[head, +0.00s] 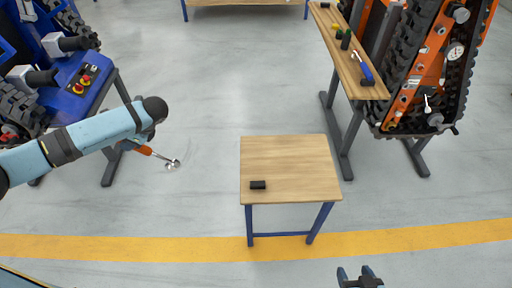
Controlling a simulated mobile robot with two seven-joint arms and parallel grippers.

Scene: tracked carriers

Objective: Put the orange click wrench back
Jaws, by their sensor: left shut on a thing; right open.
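The orange click wrench (145,151) has an orange handle and a bright metal head, which points right and towards me. My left gripper (133,146) is shut on its handle and holds it out over the open floor, left of the small table. The arm's dark wrist joint hides part of this gripper. My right gripper (360,277) is open and empty at the bottom edge, right of and nearer than the small table.
The small wooden table (290,160) bears a black block (258,185). A long wooden bench (343,52) at right holds a blue-handled tool (365,72) and small items. An orange tracked carrier (425,60) stands beyond it, a blue one (72,98) at left. Floor between is clear.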

